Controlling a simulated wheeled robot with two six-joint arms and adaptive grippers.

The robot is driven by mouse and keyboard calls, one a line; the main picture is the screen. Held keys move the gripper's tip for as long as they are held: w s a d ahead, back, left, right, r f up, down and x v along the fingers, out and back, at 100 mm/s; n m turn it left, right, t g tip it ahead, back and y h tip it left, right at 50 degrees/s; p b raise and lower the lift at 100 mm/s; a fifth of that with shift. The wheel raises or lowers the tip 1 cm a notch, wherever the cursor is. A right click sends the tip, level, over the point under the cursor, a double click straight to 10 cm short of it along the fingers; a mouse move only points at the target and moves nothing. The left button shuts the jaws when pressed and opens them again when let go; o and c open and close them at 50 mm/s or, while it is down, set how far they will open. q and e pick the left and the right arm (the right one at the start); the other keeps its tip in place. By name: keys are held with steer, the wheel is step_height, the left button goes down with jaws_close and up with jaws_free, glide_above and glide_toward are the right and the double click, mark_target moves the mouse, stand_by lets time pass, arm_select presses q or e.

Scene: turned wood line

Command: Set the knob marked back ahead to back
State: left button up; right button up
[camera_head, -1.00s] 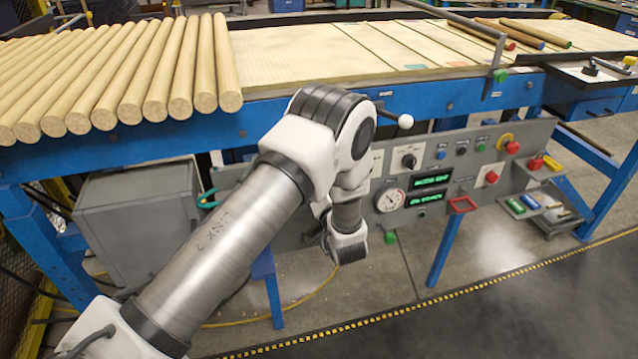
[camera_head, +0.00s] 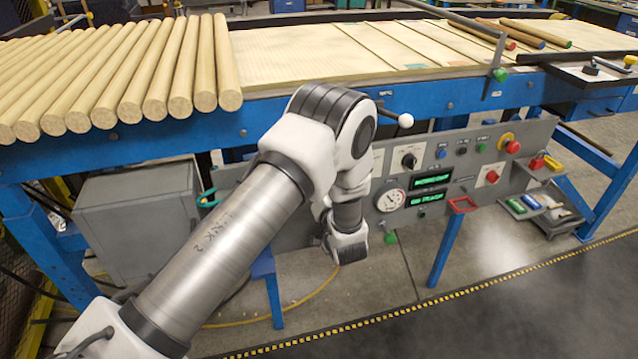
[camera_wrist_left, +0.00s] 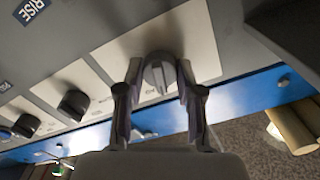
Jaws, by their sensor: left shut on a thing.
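A grey knob (camera_wrist_left: 157,76) on a pale plate sits on the control panel in the left wrist view. My left gripper (camera_wrist_left: 160,80) is shut on it, with one finger on each side. The knob's raised grip bar stands roughly upright in that picture. Its markings are not readable, so I cannot tell its set position. In the head view my left arm covers this knob and the fingertips; only the wrist shows, low in front of the panel (camera_head: 300,232). My right gripper is not in view.
Black knobs (camera_wrist_left: 74,104) sit beside the held knob. The panel also carries a round gauge (camera_head: 390,200), green displays (camera_head: 431,180) and a red button (camera_head: 492,177). A conveyor with wooden rods (camera_head: 150,75) runs above.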

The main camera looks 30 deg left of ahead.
arm_select(q)
steer(key=n+b, duration=0.1)
steer(key=n, duration=0.3)
steer(key=n+b, duration=0.1)
steer(key=n, duration=0.3)
steer(key=shift+f+n, duration=0.2)
steer(key=shift+n, duration=0.2)
stand_by(0.3)
steer(key=o, duration=1.1)
steer(key=shift+o, duration=0.2)
steer(key=shift+r, duration=0.1)
steer(key=v, duration=0.7)
steer(key=shift+s+d, duration=0.15)
steer(key=shift+s, duration=0.05)
